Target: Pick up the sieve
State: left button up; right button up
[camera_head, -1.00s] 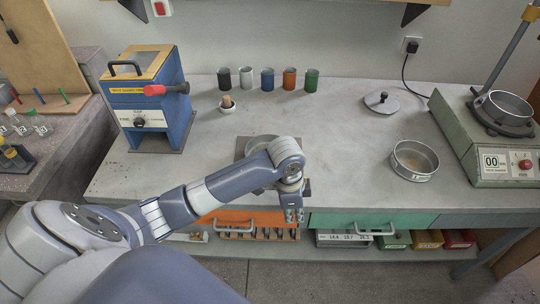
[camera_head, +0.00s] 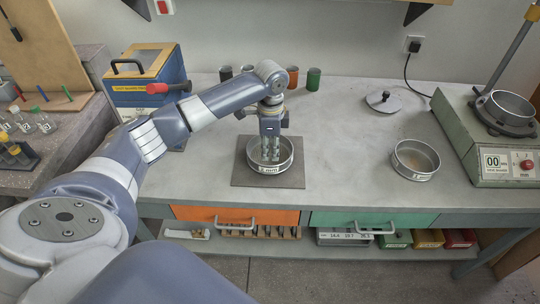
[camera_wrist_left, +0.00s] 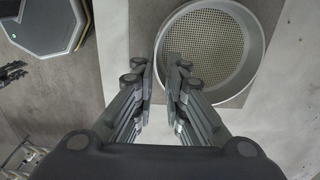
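A round metal sieve (camera_head: 270,168) with a label on its front sits on a dark square mat (camera_head: 292,181) at the middle of the bench. Its mesh floor (camera_wrist_left: 205,45) shows in the left wrist view. My left gripper (camera_head: 270,158) points down over the sieve in the head view, covering part of it. In the left wrist view its fingers (camera_wrist_left: 162,68) are parted, with the sieve's rim near the gap between them. I cannot tell whether they touch the rim. My right gripper is not in view.
A second labelled round pan (camera_head: 415,159) stands to the right, beside a green machine (camera_head: 470,140). A lid with a knob (camera_head: 382,102) lies behind it. A blue box machine (camera_head: 150,90) stands at the left. Several cups, including a green one (camera_head: 314,78), line the back.

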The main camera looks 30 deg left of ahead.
aim_at(269, 166)
pick_arm(q)
jog(key=shift+f, duration=0.85)
jog(key=f, duration=0.1)
jog(key=f+p, duration=0.1)
jog(key=f, duration=0.2)
jog(key=shift+s+a+f, duration=0.1)
jog(key=shift+s, duration=0.2)
jog(key=shift+f, duration=0.55)
grip_shut()
jog(key=shift+w+r, duration=0.1)
jog(key=shift+r, duration=0.1)
